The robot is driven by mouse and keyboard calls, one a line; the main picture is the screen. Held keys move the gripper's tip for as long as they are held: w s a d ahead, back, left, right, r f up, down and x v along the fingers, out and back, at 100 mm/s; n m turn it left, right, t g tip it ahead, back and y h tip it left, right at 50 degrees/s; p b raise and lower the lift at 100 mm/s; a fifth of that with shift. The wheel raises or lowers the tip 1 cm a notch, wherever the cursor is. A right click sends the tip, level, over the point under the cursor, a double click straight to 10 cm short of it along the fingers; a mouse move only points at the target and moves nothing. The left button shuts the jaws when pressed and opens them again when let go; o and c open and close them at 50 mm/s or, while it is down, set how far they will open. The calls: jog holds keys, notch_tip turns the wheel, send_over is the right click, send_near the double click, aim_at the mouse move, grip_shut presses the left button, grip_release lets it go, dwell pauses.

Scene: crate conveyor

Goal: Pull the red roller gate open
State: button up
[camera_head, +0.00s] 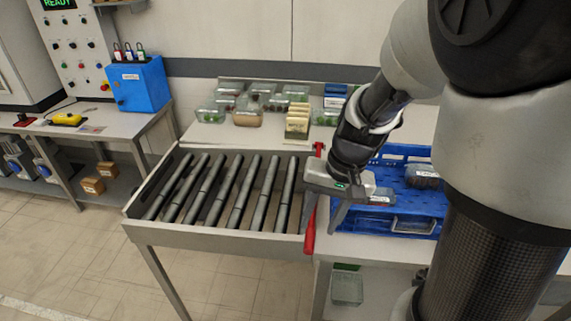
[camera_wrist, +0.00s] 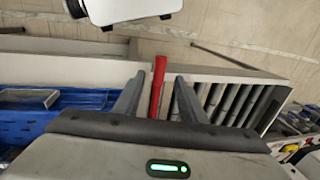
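The red roller gate (camera_head: 309,238) is a narrow red bar at the right end of the roller conveyor (camera_head: 180,235). Its far end shows beyond my gripper, while its middle is hidden behind the gripper in the head view. My gripper (camera_head: 322,226) points down over the gate's near part, with its two grey fingers spread apart. In the wrist view the red gate (camera_wrist: 157,85) appears between the fingers of my gripper (camera_wrist: 155,92), with visible gaps on both sides. I cannot tell the fingers' exact height relative to the bar.
A blue crate (camera_head: 398,224) with items stands just right of the gripper. Clear tubs (camera_head: 210,115) and small boxes (camera_head: 298,122) stand behind the conveyor. The rollers are empty. A side bench with a blue box (camera_head: 138,85) is at the left.

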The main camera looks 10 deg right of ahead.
aim_at(311, 241)
jog(key=f, duration=0.3)
jog(key=a+f+b, duration=0.1)
jog(key=f, duration=0.2)
jog(key=shift+w+a+f, duration=0.15)
jog(key=shift+w+f, duration=0.05)
jog(key=shift+f, duration=0.15)
grip_shut()
